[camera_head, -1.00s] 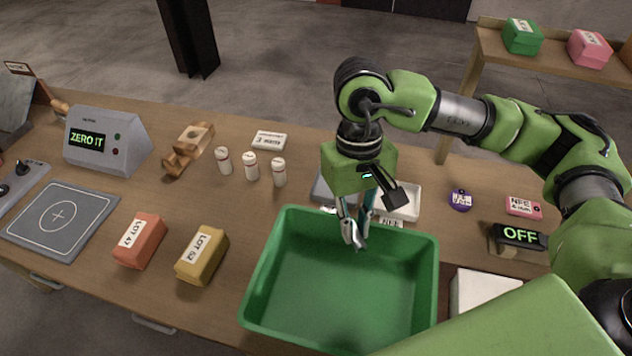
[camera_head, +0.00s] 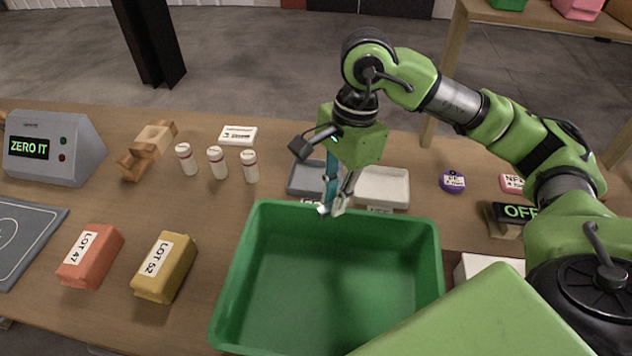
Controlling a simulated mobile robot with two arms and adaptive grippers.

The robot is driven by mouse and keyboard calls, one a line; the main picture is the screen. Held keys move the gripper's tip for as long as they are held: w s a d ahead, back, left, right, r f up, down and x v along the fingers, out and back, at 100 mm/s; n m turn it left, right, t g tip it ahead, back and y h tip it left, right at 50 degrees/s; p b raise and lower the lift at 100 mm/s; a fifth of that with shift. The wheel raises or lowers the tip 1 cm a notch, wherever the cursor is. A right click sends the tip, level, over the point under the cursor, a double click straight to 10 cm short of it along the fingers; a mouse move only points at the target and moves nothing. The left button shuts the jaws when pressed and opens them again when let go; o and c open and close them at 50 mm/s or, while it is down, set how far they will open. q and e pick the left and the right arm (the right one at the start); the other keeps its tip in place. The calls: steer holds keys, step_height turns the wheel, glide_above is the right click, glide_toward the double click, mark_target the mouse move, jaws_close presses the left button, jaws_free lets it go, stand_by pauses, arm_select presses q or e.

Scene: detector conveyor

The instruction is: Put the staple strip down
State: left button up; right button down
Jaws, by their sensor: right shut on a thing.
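My right gripper (camera_head: 332,208) points down at the back rim of the green bin (camera_head: 428,262), in front of two shallow trays, one grey (camera_head: 302,180) and one white (camera_head: 384,186). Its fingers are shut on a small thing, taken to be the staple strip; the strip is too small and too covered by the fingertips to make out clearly. The fingers partly hide the gap between the trays. Labels at the trays' front edges are mostly hidden by the bin rim. My left gripper is not in view.
The green bin looks empty. Several white bottles (camera_head: 217,162), a wooden piece (camera_head: 147,150), a red box (camera_head: 91,256) and a yellow box (camera_head: 164,267) stand to the left. A purple round thing (camera_head: 452,181) and an OFF display (camera_head: 514,213) are to the right.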

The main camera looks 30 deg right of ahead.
steer(key=m, duration=0.2)
steer(key=shift+w+d+r+m, duration=0.1)
steer(key=shift+w+d+m, duration=0.2)
steer(key=shift+d, duration=0.1)
steer(key=w+d+r+m+t+h+b, duration=0.15)
steer(key=d+m, duration=0.25)
steer(key=m, duration=0.7)
steer(key=m+p, duration=0.4)
glide_above(316, 180)
steer(key=s, duration=0.1)
step_height(316, 180, down, 8)
steer(key=shift+s+f, duration=0.15)
steer(key=shift+f, duration=0.1)
steer(key=shift+w+f, duration=0.3)
steer(key=shift+f, duration=0.15)
step_height(316, 180, down, 3)
steer(key=shift+p, duration=0.9)
steer(key=shift+w+f+t+b, duration=0.1)
steer(key=shift+f+t+b, duration=0.15)
steer(key=shift+b, duration=0.05)
steer(key=c, duration=2)
jaws_free()
steer(key=shift+c, duration=0.2)
